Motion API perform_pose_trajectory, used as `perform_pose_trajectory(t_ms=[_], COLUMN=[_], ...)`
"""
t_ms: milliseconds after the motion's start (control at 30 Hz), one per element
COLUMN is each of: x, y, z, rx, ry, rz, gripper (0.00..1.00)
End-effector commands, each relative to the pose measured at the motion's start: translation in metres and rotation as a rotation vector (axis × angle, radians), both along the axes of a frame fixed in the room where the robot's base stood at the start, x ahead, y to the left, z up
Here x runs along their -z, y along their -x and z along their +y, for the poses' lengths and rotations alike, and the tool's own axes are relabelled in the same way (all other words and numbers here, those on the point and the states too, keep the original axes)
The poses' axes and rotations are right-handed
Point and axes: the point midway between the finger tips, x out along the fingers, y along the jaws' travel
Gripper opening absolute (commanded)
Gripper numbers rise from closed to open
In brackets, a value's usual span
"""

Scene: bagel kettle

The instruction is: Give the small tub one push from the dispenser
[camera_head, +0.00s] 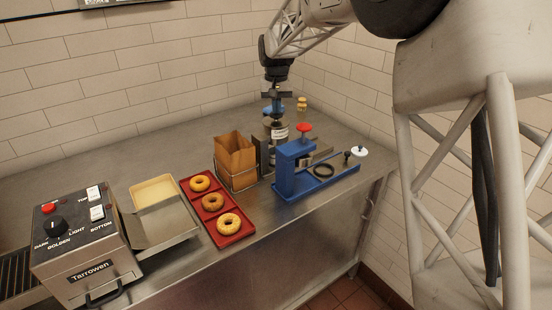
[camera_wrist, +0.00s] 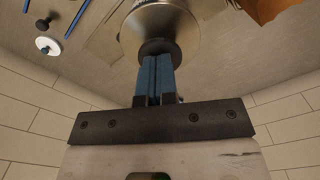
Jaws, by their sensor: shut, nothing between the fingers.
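The dispenser (camera_head: 278,133) looks like a metal canister with a label, standing at the back of the steel counter behind the blue press. In the wrist view its round metal top (camera_wrist: 160,22) carries a dark knob (camera_wrist: 158,47). My gripper (camera_head: 273,109) is over the dispenser, pointing down. Its blue fingers (camera_wrist: 155,70) are shut and empty, with their tips at the knob; I cannot tell whether they touch it. I cannot make out the small tub for certain. A small yellowish jar (camera_head: 301,104) stands behind and to the right of the dispenser.
The blue press (camera_head: 296,172) with a red knob stands in front of the dispenser. A paper bag (camera_head: 235,155) in a wire holder is to its left. A red tray (camera_head: 234,236) holds three bagels.

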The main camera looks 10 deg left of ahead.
Motion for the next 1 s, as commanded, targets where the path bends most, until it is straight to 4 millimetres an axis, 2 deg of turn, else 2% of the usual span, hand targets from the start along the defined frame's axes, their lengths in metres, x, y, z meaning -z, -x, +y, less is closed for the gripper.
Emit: perform_pose_trajectory(t_ms=[367, 1000], x=[-0.001, -0.03], y=[0.0, 0.0], z=[0.0, 0.0], rx=[0.0, 0.0], ry=[0.0, 0.0], rz=[0.001, 0.0], gripper=[0.0, 0.0])
